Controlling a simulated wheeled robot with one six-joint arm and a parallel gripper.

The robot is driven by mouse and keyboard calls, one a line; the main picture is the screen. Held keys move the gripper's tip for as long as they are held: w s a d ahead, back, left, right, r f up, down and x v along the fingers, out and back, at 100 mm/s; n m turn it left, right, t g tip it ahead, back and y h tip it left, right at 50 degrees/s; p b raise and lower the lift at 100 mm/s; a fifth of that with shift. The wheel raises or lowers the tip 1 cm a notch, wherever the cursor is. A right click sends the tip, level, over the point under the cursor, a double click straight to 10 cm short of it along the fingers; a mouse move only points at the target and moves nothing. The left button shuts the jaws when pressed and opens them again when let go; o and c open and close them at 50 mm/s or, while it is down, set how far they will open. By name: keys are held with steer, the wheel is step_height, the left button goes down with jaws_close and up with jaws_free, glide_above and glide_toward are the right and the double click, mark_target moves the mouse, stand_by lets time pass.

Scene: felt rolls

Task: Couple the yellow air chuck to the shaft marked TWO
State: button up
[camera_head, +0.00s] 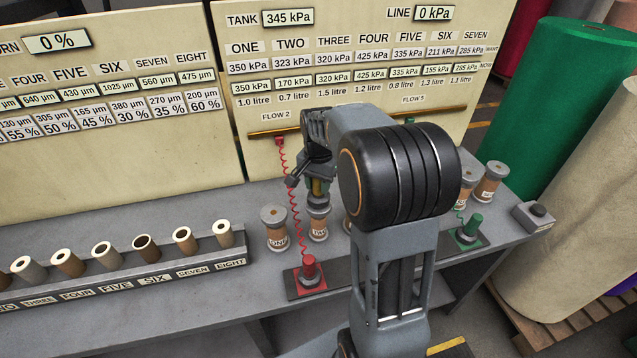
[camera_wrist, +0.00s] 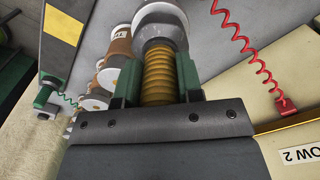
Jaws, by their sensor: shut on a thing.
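My gripper (camera_head: 317,190) is shut on the yellow air chuck (camera_head: 316,186), a ribbed yellow cylinder. The chuck also shows in the wrist view (camera_wrist: 158,72) between the two green fingers (camera_wrist: 159,80). Below it stands a brown-wrapped shaft with grey ends (camera_head: 318,228), second from the left in the row; its label appears to read TWO. In the wrist view the chuck's dark nose lies over the pale round end of this shaft (camera_wrist: 172,12). I cannot tell whether they touch.
Shaft ONE (camera_head: 275,236) stands close on the left. A red chuck (camera_head: 309,270) with a coiled red hose stands in front, and a green chuck (camera_head: 467,231) at right. The gauge board (camera_head: 340,110) rises behind; TWO reads 323 kPa wanted, 170 kPa now.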

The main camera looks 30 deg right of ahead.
steer(key=shift+f+b, duration=0.4)
steer(key=shift+f, duration=0.05)
steer(key=o, duration=1.2)
steer(key=shift+r, duration=0.1)
step_height(320, 180, up, 14)
steer(key=shift+f, duration=0.25)
